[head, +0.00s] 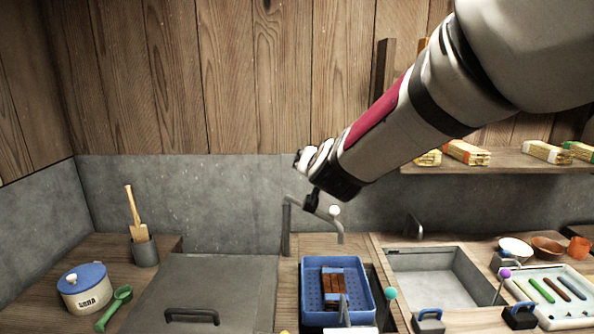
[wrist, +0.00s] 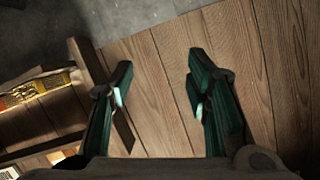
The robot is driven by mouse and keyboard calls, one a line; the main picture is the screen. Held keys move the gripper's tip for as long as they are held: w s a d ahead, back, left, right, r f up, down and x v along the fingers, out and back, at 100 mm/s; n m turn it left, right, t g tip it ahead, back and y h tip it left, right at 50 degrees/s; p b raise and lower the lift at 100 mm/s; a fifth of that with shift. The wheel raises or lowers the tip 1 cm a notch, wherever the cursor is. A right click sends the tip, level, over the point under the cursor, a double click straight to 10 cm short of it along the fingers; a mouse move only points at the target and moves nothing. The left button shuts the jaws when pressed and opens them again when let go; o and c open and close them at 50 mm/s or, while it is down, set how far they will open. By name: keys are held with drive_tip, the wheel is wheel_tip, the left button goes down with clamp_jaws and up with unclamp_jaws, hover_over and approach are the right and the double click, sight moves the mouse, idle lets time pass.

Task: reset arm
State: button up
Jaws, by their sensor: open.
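My arm reaches in from the upper right of the head view, and its end hangs in the air in front of the back wall, above the sink area. My gripper is seen in the wrist view (wrist: 159,68), with its two dark green fingers spread apart and nothing between them. In the head view the gripper is mostly hidden behind the wrist. Beyond the fingers in the wrist view are wooden planks (wrist: 225,45).
A blue basket (head: 312,318) holding brown blocks stands below my arm, near a tap (head: 287,228). A shelf (head: 505,160) with several packets is at right. An empty basin (head: 435,290), a tray (head: 575,321) and a blue-lidded pot (head: 84,295) stand on the counter.

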drive_tip(key=s+d+f+n+g, duration=0.1)
drive_tip(key=s+d+g, duration=0.2)
drive_tip(key=s, duration=0.9)
drive_tip(key=s+d+f+n+g, duration=0.1)
drive_tip(key=s+d+f+g, duration=0.1)
drive_tip(key=s+d, duration=0.5)
drive_tip(key=s+d+f+n+g+h, duration=0.1)
drive_tip(key=s+d+g, duration=0.3)
drive_tip(key=s, duration=1.4)
drive_tip(key=shift+s+d+f, duration=0.15)
drive_tip(key=shift+d+f, duration=0.5)
drive_tip(key=shift+f, duration=0.05)
